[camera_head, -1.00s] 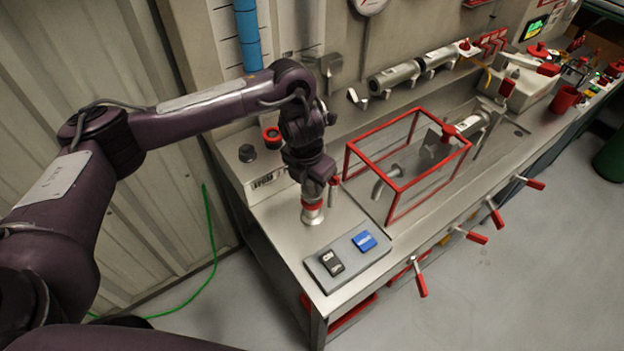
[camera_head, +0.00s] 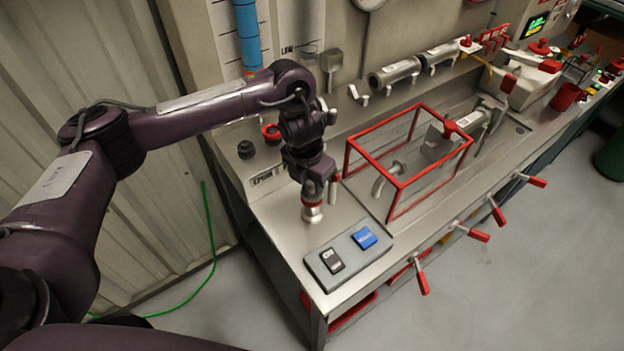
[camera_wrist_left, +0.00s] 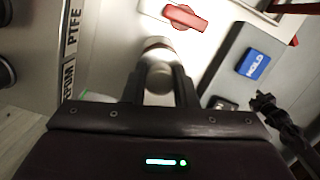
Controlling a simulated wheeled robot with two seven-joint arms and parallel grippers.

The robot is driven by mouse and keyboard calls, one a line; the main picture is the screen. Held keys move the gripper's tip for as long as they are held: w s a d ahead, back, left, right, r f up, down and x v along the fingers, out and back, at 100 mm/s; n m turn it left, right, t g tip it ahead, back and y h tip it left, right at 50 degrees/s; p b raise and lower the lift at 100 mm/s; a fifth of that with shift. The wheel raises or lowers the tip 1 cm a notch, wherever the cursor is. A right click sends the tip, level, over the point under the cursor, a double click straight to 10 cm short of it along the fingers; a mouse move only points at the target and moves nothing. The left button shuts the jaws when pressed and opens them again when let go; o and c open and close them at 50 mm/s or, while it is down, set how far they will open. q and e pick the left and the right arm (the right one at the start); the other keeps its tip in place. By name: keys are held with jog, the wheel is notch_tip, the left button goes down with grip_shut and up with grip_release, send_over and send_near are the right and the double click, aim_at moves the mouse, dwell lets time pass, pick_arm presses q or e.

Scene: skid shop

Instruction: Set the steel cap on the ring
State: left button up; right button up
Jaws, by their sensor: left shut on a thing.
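My left gripper (camera_head: 313,196) points down over the left end of the steel bench and is shut on the steel cap (camera_head: 312,214). In the left wrist view the cap (camera_wrist_left: 158,72) is a shiny rounded metal piece between the two fingers (camera_wrist_left: 159,88). The cap is at or just above the bench top; I cannot tell whether it touches. A red ring-shaped piece (camera_head: 271,133) sits on the raised ledge behind the gripper. I cannot make out a ring under the cap. My right gripper is not in view.
A red-framed clear guard (camera_head: 400,187) stands close right of the gripper. A red-handled lever (camera_wrist_left: 182,17) is beside the cap. A grey panel (camera_head: 350,269) with a black switch and a blue block (camera_head: 364,237) lies in front. A dark knob (camera_head: 245,149) sits on the ledge.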

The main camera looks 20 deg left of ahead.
pick_arm(q)
jog(key=shift+f+b, duration=0.4)
dwell(0.4)
jog(key=o, duration=0.9)
jog(key=o, duration=0.5)
jog(key=shift+r, duration=0.2)
jog(key=shift+r+p, duration=1.25)
jog(key=shift+p, duration=0.1)
jog(key=shift+r, duration=0.2)
